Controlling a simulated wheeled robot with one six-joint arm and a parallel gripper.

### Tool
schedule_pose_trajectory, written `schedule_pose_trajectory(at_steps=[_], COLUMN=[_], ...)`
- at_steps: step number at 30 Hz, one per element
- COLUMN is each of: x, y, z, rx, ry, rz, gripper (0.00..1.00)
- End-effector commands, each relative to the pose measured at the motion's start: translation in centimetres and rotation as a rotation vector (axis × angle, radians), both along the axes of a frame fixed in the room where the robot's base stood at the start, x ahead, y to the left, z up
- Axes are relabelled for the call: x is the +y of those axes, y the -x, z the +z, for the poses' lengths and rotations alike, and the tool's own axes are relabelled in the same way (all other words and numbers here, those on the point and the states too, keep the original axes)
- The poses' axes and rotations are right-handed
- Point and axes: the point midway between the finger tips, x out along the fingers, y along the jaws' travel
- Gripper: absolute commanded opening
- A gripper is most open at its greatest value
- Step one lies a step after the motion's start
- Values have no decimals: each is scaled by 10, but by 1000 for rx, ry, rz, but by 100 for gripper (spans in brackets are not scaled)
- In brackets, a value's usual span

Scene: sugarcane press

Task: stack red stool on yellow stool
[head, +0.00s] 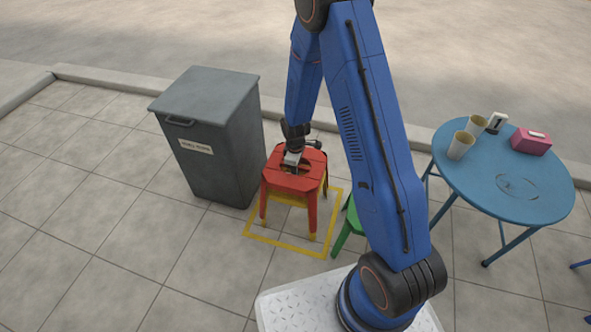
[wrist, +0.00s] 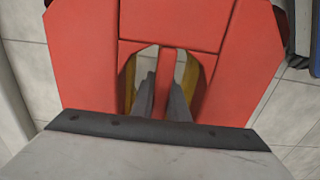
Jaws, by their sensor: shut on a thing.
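The red stool (head: 310,163) stands upright inside the yellow square marked on the tiles. Parts of the yellow stool (head: 326,187) show beneath and beside it, with yellow leg ends below the red legs. In the head view the red stool appears nested over the yellow one; whether it is fully seated I cannot tell. My gripper (head: 292,157) is at the red seat from above. In the wrist view the fingers (wrist: 164,98) reach into the seat opening and are shut on the red bar (wrist: 165,68) in its middle. Yellow parts (wrist: 190,80) show through the opening.
A grey bin (head: 215,135) stands close on the left. A green stool (head: 349,226) is just to the right, partly hidden by my arm. A blue round table (head: 515,205) with cups (head: 461,145) and a pink box (head: 531,141) is at the right. Tiles at front left are clear.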

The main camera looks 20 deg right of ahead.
Motion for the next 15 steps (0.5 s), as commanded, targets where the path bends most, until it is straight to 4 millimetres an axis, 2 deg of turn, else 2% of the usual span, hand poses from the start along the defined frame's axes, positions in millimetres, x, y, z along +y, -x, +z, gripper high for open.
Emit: schedule_pose_trajectory(at_steps=[9, 15], x=[0, 0], y=[1, 1], z=[-23, -31], rx=[3, 3], ry=[1, 1], rz=[0, 0], gripper=[0, 0])
